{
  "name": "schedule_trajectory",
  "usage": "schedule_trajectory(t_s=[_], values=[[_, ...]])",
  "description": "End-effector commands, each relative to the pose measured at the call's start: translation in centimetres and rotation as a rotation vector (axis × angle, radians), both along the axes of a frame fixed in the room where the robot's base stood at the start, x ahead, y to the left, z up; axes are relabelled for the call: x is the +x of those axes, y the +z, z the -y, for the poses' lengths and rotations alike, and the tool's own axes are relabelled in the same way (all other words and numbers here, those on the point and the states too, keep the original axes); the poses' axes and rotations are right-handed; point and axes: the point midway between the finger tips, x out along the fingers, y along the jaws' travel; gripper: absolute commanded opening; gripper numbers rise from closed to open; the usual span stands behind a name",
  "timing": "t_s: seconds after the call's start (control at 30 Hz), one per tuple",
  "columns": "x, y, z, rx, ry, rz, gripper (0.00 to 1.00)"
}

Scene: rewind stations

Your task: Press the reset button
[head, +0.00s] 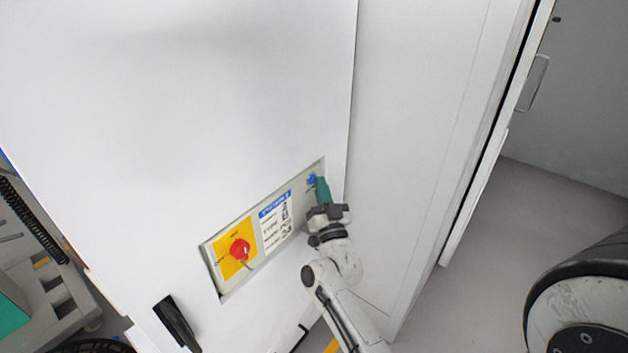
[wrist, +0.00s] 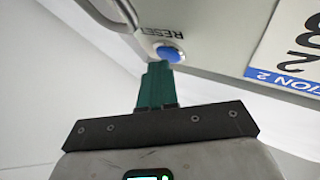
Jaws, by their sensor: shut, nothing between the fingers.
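The blue reset button (head: 312,180) is at the upper right end of a grey control panel (head: 248,212) on a white cabinet. In the wrist view the blue button (wrist: 170,53) sits in a pale ring, beside the upside-down word RESET. My gripper (head: 319,180) is shut, with its green fingers together and nothing between them. In the wrist view the fingertips (wrist: 158,66) are right by the button and overlap its lower edge. I cannot tell whether they touch it.
A red knob (head: 240,250) on a yellow plate and a white-and-blue label (head: 276,222) share the panel. A black handle (head: 176,322) is on the cabinet at lower left. In the wrist view a grey curved handle (wrist: 112,14) is close to the button. Open floor (head: 480,230) lies right.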

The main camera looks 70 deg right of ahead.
Motion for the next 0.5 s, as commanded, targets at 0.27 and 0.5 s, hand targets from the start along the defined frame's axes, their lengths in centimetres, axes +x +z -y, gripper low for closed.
schedule_trajectory(t_s=[0.27, 0.5], values=[[0.12, 0.04, 0.0, 0.0, 0.001, 0.0, 0.0], [-0.36, -0.02, -0.16, 0.0, 0.001, 0.0, 0.0]])
